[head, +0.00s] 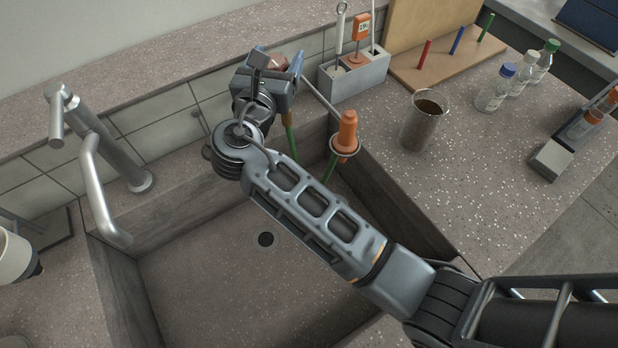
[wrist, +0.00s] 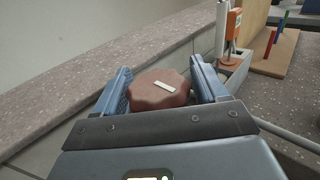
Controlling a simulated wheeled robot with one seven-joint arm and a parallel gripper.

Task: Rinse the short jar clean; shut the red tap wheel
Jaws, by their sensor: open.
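The red tap wheel (wrist: 160,88) is a dull brownish-red lobed knob with a pale mark on top. In the wrist view it sits between the two blue jaws of my gripper (wrist: 160,72), which are open on either side of it. I cannot tell whether either jaw touches it. In the head view my gripper (head: 275,68) is at the wall behind the sink and largely hides the wheel (head: 278,62). A clear jar (head: 422,125) with dark brown contents stands upright on the counter right of the sink; I take it as the short jar.
The sink (head: 200,285) looks empty, with a metal faucet (head: 98,185) at its left. An orange-handled tool (head: 346,130) hangs in a ring by its back right corner. A grey holder (head: 355,80), a pegboard (head: 440,65) and small bottles (head: 495,88) stand on the right counter.

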